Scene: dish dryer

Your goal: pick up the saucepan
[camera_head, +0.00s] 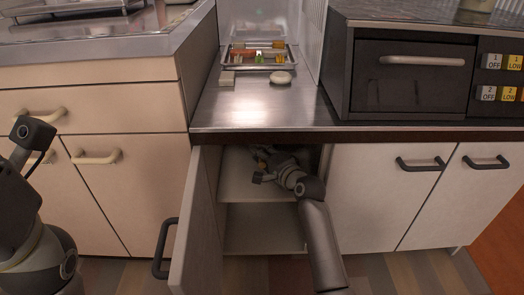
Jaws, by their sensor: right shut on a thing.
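My right gripper (264,166) reaches into the open lower cabinet (258,220), above its middle shelf. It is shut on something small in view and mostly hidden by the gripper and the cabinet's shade. I cannot make out a saucepan clearly, so I cannot tell whether it is the thing held. My left arm shows at the left edge, but its gripper is not in view.
The cabinet door (190,225) stands open left of my right arm, its dark handle facing left. The counter (255,105) above overhangs the opening. A dish tray (232,60) and a round pale thing (280,78) lie on it. A dark oven (412,75) stands right.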

